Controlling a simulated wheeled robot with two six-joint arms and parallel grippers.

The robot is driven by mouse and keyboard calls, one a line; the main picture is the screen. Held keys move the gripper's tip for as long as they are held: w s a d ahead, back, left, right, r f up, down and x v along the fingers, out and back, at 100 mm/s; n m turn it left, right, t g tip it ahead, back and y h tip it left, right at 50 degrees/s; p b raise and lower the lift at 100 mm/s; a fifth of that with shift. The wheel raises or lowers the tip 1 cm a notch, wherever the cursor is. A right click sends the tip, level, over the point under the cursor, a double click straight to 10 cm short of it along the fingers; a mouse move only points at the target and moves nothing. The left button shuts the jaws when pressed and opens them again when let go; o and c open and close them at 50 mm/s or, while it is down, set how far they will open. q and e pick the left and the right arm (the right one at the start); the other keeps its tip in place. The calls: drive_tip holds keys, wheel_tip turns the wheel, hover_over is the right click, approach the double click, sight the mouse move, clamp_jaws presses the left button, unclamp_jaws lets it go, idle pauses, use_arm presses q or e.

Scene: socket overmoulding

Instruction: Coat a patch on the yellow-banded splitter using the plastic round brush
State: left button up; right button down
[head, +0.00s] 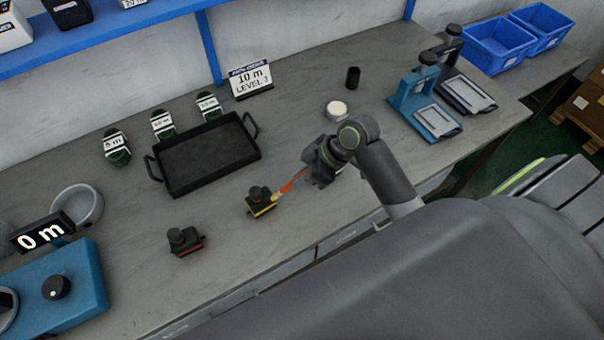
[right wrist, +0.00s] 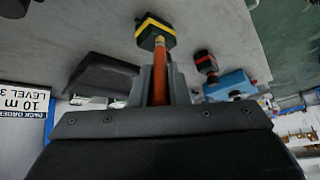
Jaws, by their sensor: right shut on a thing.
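The yellow-banded splitter (head: 261,203), a small dark block with a black knob on top and a yellow band, stands on the grey bench; it also shows in the right wrist view (right wrist: 155,31). My right gripper (head: 312,170) is shut on the orange handle of the brush (head: 292,183), to the right of the splitter. The handle also shows in the right wrist view (right wrist: 158,82). The brush's pale tip reaches the splitter's right side; I cannot tell whether it touches. The gripped end of the handle is hidden. My left gripper is not in view.
A red-banded splitter (head: 187,242) stands to the left. Behind are a black tray (head: 207,157), several green-black items and a "10 m LEVEL 3" sign (head: 251,80). A round white-topped pot (head: 336,111) and a black cylinder (head: 353,77) stand behind my right arm.

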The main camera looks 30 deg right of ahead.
drive_tip(key=shift+f+b, duration=0.4)
drive_tip(key=shift+f, duration=0.3)
drive_tip(key=shift+w, duration=0.1)
